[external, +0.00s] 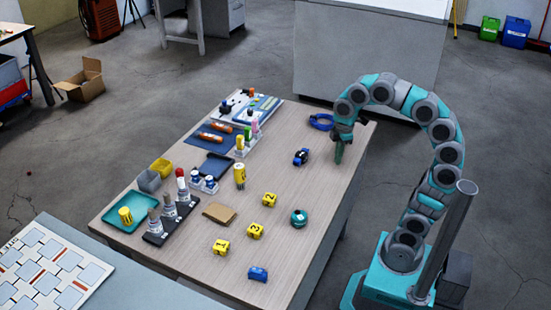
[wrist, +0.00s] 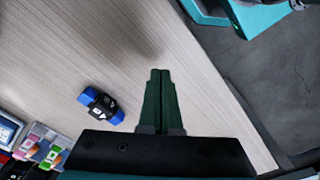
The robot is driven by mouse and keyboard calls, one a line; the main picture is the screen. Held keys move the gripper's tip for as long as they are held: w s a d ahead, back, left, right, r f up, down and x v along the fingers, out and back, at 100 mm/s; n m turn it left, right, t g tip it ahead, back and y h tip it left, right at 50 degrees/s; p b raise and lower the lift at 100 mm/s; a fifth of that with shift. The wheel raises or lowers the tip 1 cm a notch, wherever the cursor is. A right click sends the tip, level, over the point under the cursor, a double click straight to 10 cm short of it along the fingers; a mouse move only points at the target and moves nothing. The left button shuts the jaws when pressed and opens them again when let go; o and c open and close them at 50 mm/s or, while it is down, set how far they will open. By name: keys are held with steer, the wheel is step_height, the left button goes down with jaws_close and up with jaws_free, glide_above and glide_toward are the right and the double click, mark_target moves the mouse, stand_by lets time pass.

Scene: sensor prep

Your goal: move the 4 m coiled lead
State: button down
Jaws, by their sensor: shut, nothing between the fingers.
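A blue coiled lead (external: 320,121) lies on the far part of the wooden table (external: 300,235), just left of my arm's end in the external view. No length marking is readable on it, and it does not show in the wrist view. My gripper (external: 338,160) points down over the table near its right edge, on the near side of the coil. In the wrist view my gripper (wrist: 160,72) has its green fingers together with nothing between them. Its exact height above the table is hard to tell.
A black and blue block (external: 301,156) lies left of my gripper and also shows in the wrist view (wrist: 100,105). A teal round item (external: 299,218) and several yellow numbered blocks (external: 270,199) lie nearer. Tools and trays crowd the table's left side.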

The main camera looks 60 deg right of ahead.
mark_target(301, 156)
steer(key=w+d+n, duration=0.1)
steer(key=w, duration=0.2)
steer(key=w+d+r+n, duration=0.1)
steer(key=w+d+n, duration=0.1)
steer(key=w, duration=0.1)
steer(key=w+d+n+y, duration=0.1)
steer(key=w+d+n, duration=0.1)
steer(key=w, duration=0.1)
steer(key=shift+d+r+g, duration=0.1)
steer(key=shift+r+g, duration=0.1)
steer(key=shift+g, duration=0.1)
steer(key=w+d+n, duration=0.1)
steer(key=w+d, duration=0.1)
steer(key=w+d+n, duration=0.2)
steer(key=w+d+f+n, duration=0.1)
steer(key=w+d+n, duration=0.1)
steer(key=shift+d+y+p, duration=0.35)
steer(key=shift+y, duration=0.05)
steer(key=a, duration=0.4)
steer(key=a+b, duration=0.1)
steer(key=a, duration=0.3)
steer(key=s+a, duration=0.1)
steer(key=a, duration=0.2)
steer(key=shift+a+b, duration=0.3)
steer(key=shift+a, duration=0.1)
steer(key=shift+a+f, duration=0.1)
steer(key=shift+f, duration=0.8)
steer(key=shift+f, duration=0.1)
